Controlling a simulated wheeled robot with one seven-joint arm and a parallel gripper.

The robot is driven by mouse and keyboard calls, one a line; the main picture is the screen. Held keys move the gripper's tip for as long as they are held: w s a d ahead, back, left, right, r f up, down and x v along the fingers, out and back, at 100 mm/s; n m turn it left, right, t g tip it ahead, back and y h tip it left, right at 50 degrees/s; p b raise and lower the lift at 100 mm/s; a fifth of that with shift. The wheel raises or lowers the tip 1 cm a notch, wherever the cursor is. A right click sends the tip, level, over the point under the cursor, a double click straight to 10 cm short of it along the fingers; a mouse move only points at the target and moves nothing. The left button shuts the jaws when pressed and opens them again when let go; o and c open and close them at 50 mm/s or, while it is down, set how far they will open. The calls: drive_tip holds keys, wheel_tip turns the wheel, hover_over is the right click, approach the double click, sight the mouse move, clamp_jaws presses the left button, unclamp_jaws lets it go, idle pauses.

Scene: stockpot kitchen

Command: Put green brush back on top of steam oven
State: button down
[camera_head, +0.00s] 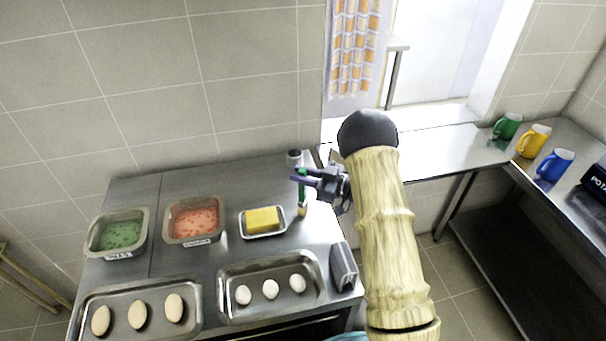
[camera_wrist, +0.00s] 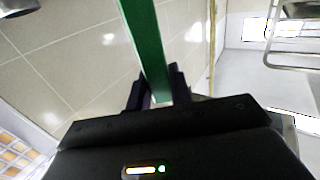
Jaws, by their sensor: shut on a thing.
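My gripper (camera_head: 306,180) is shut on the green brush (camera_head: 302,188), which stands roughly upright with a pale tan lower end. The brush is over the back right part of the steam oven's steel top (camera_head: 165,187), just right of the butter tray. I cannot tell if its lower end touches the top. In the wrist view the green handle (camera_wrist: 148,40) runs up from between my fingers (camera_wrist: 156,92).
The top holds a green-filled pan (camera_head: 118,232), a red-filled pan (camera_head: 195,219), a yellow block (camera_head: 262,219) on a tray, egg and loaf trays, a grey box (camera_head: 343,266) and a grey cylinder (camera_head: 294,158). Mugs (camera_head: 534,140) stand on the right counter.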

drive_tip(key=shift+f, duration=0.2)
drive_tip(key=c, duration=1.3)
unclamp_jaws()
drive_tip(key=shift+r, duration=0.1)
drive_tip(key=shift+o, duration=0.2)
drive_tip(key=shift+r, duration=0.15)
drive_tip(key=b+v, duration=0.4)
drive_tip(key=v, duration=0.8)
